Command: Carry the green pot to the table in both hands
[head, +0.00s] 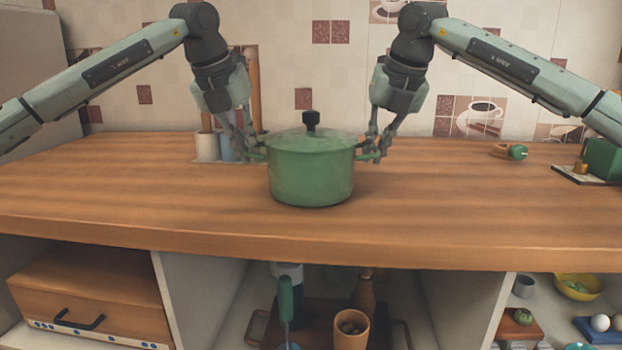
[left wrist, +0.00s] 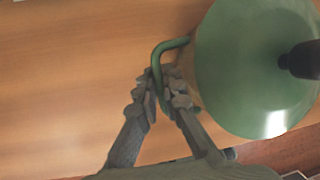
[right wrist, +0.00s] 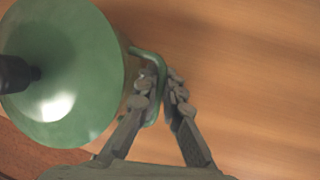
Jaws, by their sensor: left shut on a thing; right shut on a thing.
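The green pot (head: 311,172) has a lid with a black knob and a handle on each side. It is upright at the middle of the wooden counter (head: 120,190); I cannot tell whether its base touches the counter. My left gripper (head: 254,150) is shut on the pot's left handle, and that handle (left wrist: 158,62) shows between the fingers in the left wrist view. My right gripper (head: 370,150) is shut on the right handle, and that handle (right wrist: 158,65) shows in the right wrist view. The pot's back is hidden.
Cups (head: 207,146) stand behind the pot to the left. A small green-topped object (head: 517,152) and a green box (head: 603,160) are at the right. Shelves below hold a drawer box (head: 95,295), a tan cup (head: 350,330) and a yellow bowl (head: 578,287).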

